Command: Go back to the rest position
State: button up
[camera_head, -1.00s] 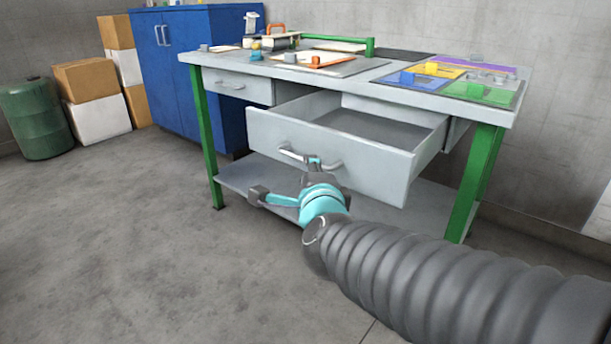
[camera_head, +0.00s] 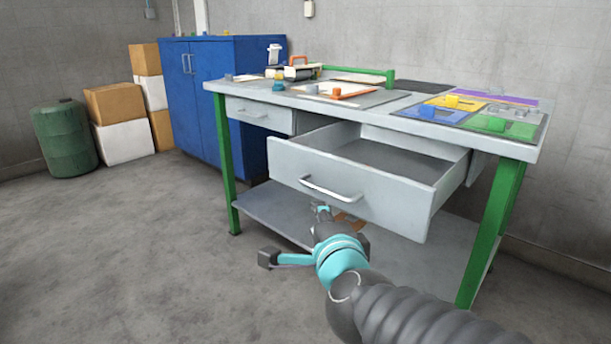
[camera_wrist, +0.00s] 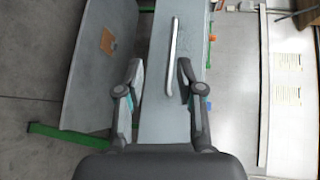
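My gripper (camera_wrist: 160,78) is open and empty in the wrist view, its two fingers apart with the bar handle (camera_wrist: 172,42) of the drawer ahead between them. In the head view my gripper is seen from behind, below and in front of the open drawer (camera_head: 350,185), apart from its handle (camera_head: 330,188). The drawer is pulled well out of the workbench (camera_head: 520,150), and the part of its inside that shows looks empty.
A smaller drawer (camera_head: 260,113) at left is shut. Coloured trays (camera_head: 500,126) and tools lie on the benchtop. A brown item (camera_wrist: 107,40) lies on the lower shelf (camera_wrist: 88,85). A blue cabinet (camera_head: 205,85), boxes (camera_head: 115,103) and a green barrel (camera_head: 65,138) stand behind left. Floor at left is clear.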

jog(key=s+a+f+n+g+y, duration=0.4)
jog(key=s+a+f+n+g, duration=0.3)
jog(key=n, duration=0.7)
jog(key=s+d+n+g+h+p, duration=0.1)
jog(key=s+d, duration=0.3)
jog(key=d, duration=0.4)
jog(key=s+d+f+n+g+h+p, duration=0.1)
jog(key=s+d+h, duration=0.3)
jog(key=d, duration=0.4)
jog(key=shift+s+d+n+g+p, duration=0.2)
jog(key=shift+s+n+g+p, duration=0.35)
jog(key=shift+p, duration=0.3)
jog(key=shift+w, duration=0.1)
